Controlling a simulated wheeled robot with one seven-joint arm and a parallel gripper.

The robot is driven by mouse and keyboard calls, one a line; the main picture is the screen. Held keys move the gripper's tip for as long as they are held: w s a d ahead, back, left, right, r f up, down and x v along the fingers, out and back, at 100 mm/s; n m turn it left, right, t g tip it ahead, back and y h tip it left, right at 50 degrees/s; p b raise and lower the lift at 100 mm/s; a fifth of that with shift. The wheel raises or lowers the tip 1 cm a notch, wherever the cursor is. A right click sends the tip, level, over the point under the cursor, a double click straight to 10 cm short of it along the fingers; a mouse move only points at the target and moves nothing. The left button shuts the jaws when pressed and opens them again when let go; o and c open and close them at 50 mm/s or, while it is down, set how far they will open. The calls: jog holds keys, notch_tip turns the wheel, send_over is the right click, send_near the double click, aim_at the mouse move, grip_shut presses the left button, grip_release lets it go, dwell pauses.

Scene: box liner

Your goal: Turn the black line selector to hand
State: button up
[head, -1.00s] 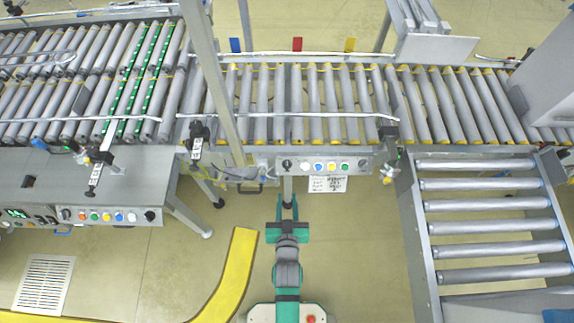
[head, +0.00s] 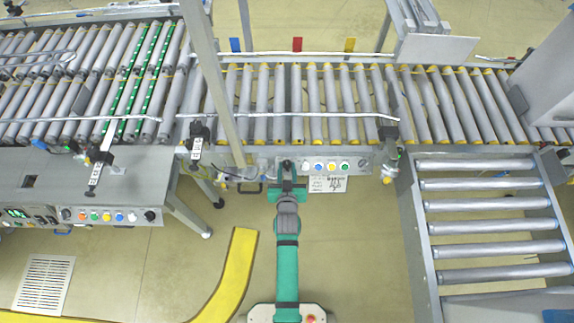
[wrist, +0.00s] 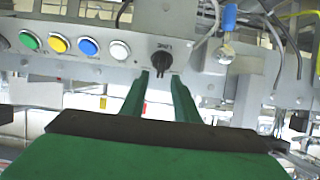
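The black line selector (wrist: 161,60) is a dark round knob on the grey front panel (wrist: 130,70), at the end of a row of buttons, with a small upside-down label above it in the wrist view. In the head view the selector (head: 287,164) is at the panel's left end, partly hidden by my gripper. My gripper (head: 288,176) is just in front of it. In the wrist view my gripper's two green fingers (wrist: 160,80) are apart, with the knob framed between and beyond their tips. I see no clear contact.
White, blue, yellow and green buttons (wrist: 58,44) sit beside the selector. A metal fitting with a blue cap (wrist: 228,20) and cables are on its other side. Another button panel (head: 108,215) stands at left. A yellow floor strip (head: 232,270) curves beside my base.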

aim_at(287, 165)
jog(key=shift+x, duration=1.1)
jog(key=shift+c, duration=0.7)
